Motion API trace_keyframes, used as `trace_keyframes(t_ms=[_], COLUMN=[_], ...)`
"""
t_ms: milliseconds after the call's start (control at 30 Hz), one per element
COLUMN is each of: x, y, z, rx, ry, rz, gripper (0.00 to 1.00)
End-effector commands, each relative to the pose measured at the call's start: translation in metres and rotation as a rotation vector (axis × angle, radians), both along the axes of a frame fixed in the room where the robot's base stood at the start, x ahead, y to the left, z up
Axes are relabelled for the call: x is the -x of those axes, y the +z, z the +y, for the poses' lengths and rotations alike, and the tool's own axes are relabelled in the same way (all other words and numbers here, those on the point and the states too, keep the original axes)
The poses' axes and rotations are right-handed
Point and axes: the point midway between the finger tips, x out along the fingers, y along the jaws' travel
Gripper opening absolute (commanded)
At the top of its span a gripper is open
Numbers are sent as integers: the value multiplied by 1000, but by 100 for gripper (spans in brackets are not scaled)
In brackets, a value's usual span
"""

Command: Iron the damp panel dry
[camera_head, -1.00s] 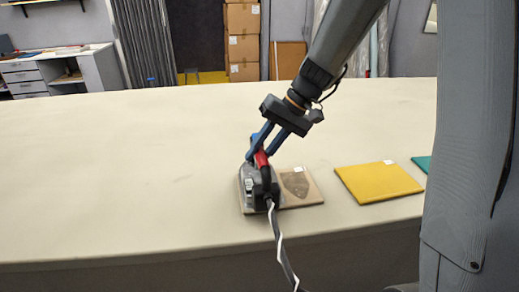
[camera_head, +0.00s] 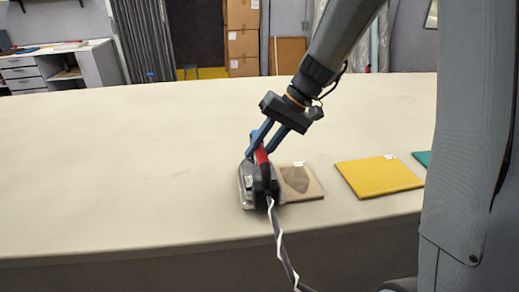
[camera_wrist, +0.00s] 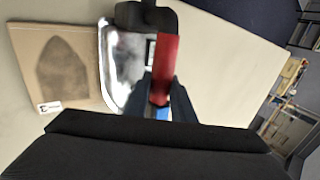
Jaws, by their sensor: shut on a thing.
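My gripper (camera_head: 262,148) is shut on the red handle of a dark iron with a shiny metal base (camera_head: 248,188). The iron (camera_wrist: 122,62) also shows in the wrist view, partly hidden by my fingers. The damp panel (camera_head: 312,192) is a flat tan square on the table, right of the iron in the head view. It bears a dark, iron-shaped patch (camera_head: 296,180). In the wrist view the panel (camera_wrist: 22,65) lies left of the iron, with a small white label at its corner. I cannot tell whether the iron's base overlaps the panel's edge.
A yellow panel (camera_head: 379,178) and a teal panel (camera_head: 422,157) lie farther right on the long cream table (camera_head: 130,160). The iron's black and white cord (camera_head: 279,237) hangs over the table's front edge. The table's left side is clear.

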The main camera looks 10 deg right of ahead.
Motion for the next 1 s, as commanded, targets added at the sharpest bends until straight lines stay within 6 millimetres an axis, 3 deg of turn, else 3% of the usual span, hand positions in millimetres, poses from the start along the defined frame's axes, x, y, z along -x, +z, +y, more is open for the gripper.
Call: trace_keyframes(t_ms=[1000], x=[-1], y=[-10], z=[0], rx=[0], ry=[-1], rz=[-2], gripper=[0])
